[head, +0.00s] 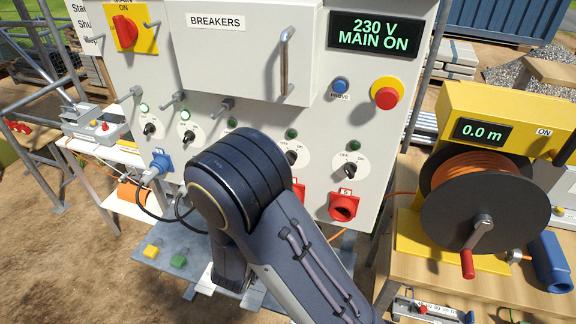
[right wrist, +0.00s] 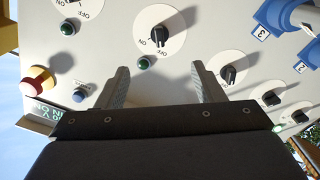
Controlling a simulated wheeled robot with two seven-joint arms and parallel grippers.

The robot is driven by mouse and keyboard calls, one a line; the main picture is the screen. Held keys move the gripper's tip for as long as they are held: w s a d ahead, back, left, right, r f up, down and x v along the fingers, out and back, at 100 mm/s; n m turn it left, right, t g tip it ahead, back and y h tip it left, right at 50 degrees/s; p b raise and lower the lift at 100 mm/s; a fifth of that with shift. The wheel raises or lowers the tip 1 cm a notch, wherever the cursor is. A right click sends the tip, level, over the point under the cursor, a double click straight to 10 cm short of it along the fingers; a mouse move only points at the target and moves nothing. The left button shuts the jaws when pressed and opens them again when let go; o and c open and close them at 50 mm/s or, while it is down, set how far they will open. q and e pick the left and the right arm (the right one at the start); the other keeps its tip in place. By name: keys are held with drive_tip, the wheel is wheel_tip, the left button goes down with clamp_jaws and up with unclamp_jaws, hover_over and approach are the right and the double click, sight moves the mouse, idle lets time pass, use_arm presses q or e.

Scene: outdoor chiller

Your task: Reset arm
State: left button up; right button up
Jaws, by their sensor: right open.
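My right arm (head: 250,200) comes in from the bottom right in the head view and bends in front of the grey breaker panel (head: 365,110). It hides part of the panel's lower middle, and I cannot make out its fingertips there. In the right wrist view my right gripper (right wrist: 161,72) is open and empty. Its two fingers point at the panel face, with a black rotary switch (right wrist: 160,33) between and beyond them. Whether the fingertips touch the panel I cannot tell. My left gripper is in neither view.
A display (head: 375,37) reads 230 V MAIN ON. Red sockets (head: 344,206) and a blue plug (head: 158,165) with a black cable stick out from the panel. A yellow cable reel (head: 475,200) stands on a wooden table at right. A low grey platform (head: 150,262) lies below.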

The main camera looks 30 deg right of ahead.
drive_tip(key=s+a+r+m+y, duration=0.1)
drive_tip(key=a+r+y, duration=0.15)
drive_tip(key=y, duration=0.55)
drive_tip(key=s+a+r+y, duration=0.15)
drive_tip(key=a+y, duration=0.25)
drive_tip(key=y, duration=0.4)
drive_tip(key=s+d+n+g+y+b, duration=0.1)
drive_tip(key=s+g, duration=0.5)
drive_tip(key=s, duration=1.4)
drive_tip(key=shift+s+d+f+n+y, duration=0.15)
drive_tip(key=shift+s+d+n+y, duration=0.25)
drive_tip(key=shift+n, duration=0.3)
